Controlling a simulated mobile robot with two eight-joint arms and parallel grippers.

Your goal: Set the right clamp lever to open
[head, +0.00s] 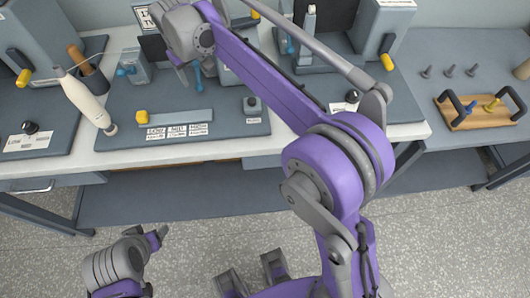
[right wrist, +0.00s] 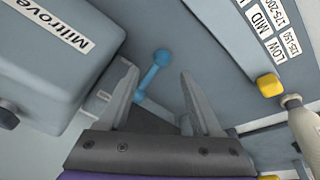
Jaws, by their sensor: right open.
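The right clamp lever is a small blue lever with a round knob (right wrist: 152,75). In the right wrist view it lies between the two fingers of my right gripper (right wrist: 160,85), which is open, with a gap visible on both sides. In the head view the lever (head: 197,76) shows just below my right gripper (head: 188,68), partly hidden by it. I cannot tell whether a finger touches it. Another blue lever (head: 125,71) sits at a clear clamp block to the left. My left gripper (head: 155,238) hangs low over the floor, away from the bench; its opening is unclear.
A yellow slider knob (head: 142,117) with LOW and MID labels is on the same panel, also in the right wrist view (right wrist: 268,85). A white bobbin (head: 85,97) is at left. A large labelled housing (right wrist: 55,50) stands beside the gripper. A wooden tray (head: 470,121) is far right.

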